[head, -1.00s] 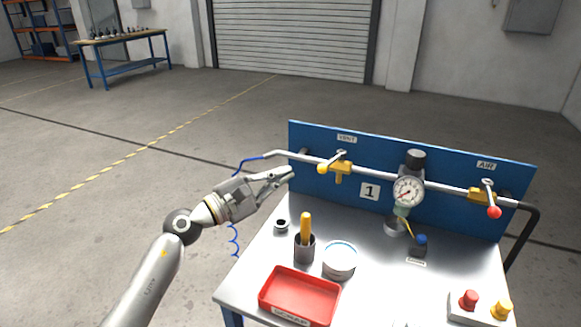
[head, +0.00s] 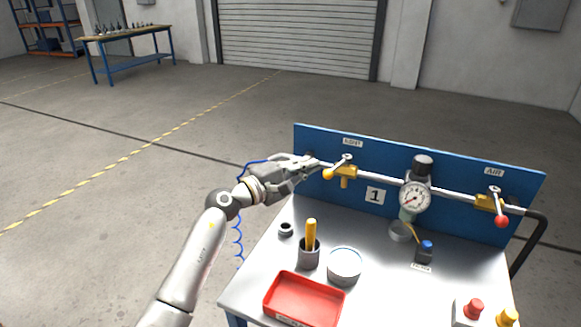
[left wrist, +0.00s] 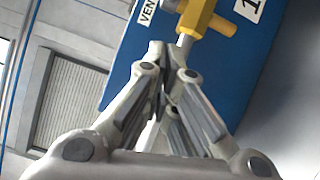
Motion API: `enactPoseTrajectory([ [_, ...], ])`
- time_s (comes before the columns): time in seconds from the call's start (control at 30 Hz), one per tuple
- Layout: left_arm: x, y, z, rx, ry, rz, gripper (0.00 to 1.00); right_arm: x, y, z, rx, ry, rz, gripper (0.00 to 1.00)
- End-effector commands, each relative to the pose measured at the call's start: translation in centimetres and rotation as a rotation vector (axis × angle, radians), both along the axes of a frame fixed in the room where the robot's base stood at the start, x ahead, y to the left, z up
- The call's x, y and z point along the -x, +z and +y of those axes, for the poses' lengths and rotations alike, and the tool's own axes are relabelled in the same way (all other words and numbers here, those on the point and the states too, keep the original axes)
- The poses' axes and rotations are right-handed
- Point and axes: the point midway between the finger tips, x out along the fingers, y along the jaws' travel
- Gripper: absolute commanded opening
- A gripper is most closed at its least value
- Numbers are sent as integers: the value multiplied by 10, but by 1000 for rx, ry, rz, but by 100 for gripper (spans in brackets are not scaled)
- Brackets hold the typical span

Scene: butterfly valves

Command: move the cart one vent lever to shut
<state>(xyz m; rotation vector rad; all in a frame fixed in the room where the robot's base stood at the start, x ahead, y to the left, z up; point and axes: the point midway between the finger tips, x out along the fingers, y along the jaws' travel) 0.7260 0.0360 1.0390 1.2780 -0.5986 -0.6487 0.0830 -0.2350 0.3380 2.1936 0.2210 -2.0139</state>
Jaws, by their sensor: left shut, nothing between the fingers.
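The vent valve (head: 346,172) is a yellow body on the silver pipe, under the VENT label (head: 352,142) on the blue panel of cart one. Its silver lever points down-left and ends in an orange-yellow knob (head: 328,174). My left gripper (head: 316,163) is shut and empty, just left of the knob near the pipe; I cannot tell whether it touches. In the left wrist view the shut fingers (left wrist: 165,50) overlap the pipe beside the yellow valve (left wrist: 203,18); the knob is not clear there. My right gripper is not in view.
A pressure gauge (head: 415,198) and the red-knobbed AIR valve (head: 485,202) sit farther right on the pipe. Below, the cart top carries a red tray (head: 303,297), a cup with a yellow handle (head: 309,254), a round tin (head: 344,266) and push buttons (head: 473,309).

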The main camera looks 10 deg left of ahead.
Motion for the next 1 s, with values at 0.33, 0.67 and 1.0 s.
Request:
enactPoseTrajectory([
  [0.33,18,7,-25,1,-1,2,0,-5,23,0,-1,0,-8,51],
  [0.67,19,6,-26,0,0,1,0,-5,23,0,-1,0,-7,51],
  [1.0,29,10,-32,-4,45,7,0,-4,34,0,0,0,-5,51],
])
